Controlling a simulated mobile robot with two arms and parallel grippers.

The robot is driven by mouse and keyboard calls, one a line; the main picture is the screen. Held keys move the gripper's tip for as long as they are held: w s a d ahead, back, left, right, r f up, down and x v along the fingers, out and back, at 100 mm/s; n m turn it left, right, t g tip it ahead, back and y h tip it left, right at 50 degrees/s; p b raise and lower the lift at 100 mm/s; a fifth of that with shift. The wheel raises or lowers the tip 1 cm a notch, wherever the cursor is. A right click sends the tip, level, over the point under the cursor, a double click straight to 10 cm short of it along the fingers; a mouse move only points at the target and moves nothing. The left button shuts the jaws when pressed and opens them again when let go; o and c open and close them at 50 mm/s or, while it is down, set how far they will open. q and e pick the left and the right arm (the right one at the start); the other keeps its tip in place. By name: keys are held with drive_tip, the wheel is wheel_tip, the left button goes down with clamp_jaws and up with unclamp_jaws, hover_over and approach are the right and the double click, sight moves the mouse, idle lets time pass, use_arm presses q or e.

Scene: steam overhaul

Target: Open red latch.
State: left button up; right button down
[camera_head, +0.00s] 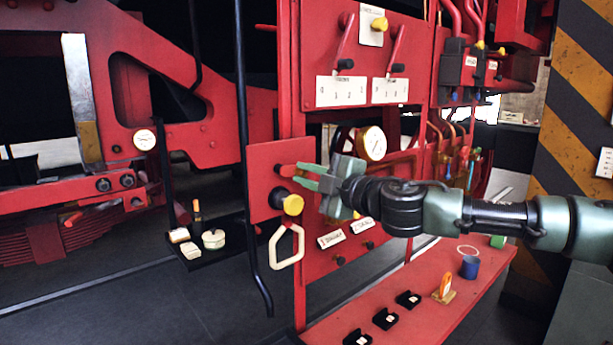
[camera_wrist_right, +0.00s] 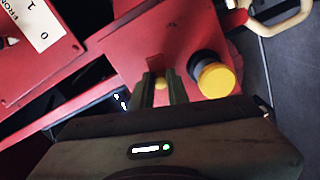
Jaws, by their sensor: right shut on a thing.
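The red latch (camera_head: 287,171) sits on a square red panel (camera_head: 262,160) in the head view, by the panel's right side. My right gripper (camera_head: 304,175) reaches in from the right with its green fingers at the latch. The fingers hide part of the latch. My left gripper is not in view.
A yellow knob (camera_head: 293,204) on a black stem is just below the fingers; it also shows in the right wrist view (camera_wrist_right: 216,80). A cream loop handle (camera_head: 286,247) hangs below. A gauge (camera_head: 373,143) and labelled levers are above right. A red shelf (camera_head: 440,310) holds small items.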

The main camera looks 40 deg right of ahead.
idle(0.3)
drive_tip(key=c, duration=1.4)
unclamp_jaws()
drive_tip(key=shift+o, duration=0.2)
drive_tip(key=shift+s, duration=0.1)
drive_tip(key=shift+s+d+r+b, duration=0.1)
drive_tip(key=shift+s+b, duration=0.25)
drive_tip(key=shift+s, duration=0.8)
drive_tip(key=s+b, duration=0.3)
drive_tip(key=s, duration=0.2)
drive_tip(key=shift+s+d, duration=0.15)
drive_tip(key=shift+d, duration=0.05)
